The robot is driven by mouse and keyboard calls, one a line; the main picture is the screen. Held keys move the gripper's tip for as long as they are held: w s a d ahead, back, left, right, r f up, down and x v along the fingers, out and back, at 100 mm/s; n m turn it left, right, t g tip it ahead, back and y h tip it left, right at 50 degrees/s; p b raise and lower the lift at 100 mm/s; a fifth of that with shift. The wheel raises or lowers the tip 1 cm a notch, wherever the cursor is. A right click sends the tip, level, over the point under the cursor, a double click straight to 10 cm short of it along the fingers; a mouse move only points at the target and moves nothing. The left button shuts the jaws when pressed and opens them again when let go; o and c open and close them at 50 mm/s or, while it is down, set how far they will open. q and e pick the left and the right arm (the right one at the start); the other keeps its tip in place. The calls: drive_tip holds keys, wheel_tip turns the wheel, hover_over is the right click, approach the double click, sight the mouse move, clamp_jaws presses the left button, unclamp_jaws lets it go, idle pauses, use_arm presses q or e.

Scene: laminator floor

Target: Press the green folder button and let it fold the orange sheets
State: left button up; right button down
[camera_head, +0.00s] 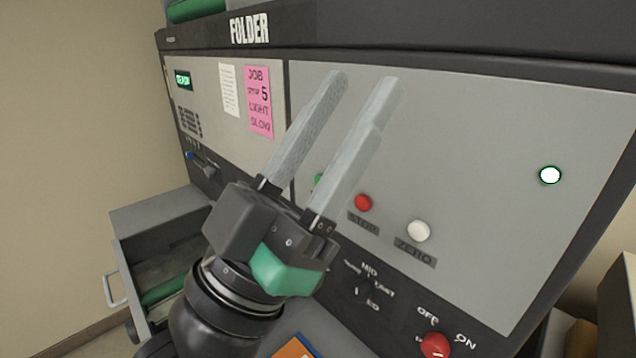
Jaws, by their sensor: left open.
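The folder machine (470,130) fills the view, with a grey front panel and a dark top edge lettered FOLDER. My left gripper (362,88) is in front of the panel, open and empty, its two pale fingers pointing up. The green button (319,180) shows only as a sliver between the fingers; the rest is hidden behind them. The red STOP button (363,202) and white ZERO button (418,230) are to its right. A bit of orange and blue (294,348) shows at the bottom edge; I cannot tell whether it is the orange sheets. My right gripper is out of view.
A lit white lamp (550,175) is on the panel's right. A dial marked MID (362,290) and a red OFF/ON knob (435,345) are low down. A pink note (259,102) and a green display (183,79) are at left. An open grey drawer (165,215) juts out at lower left.

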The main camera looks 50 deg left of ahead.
use_arm(q)
clamp_jaws()
idle(1.4)
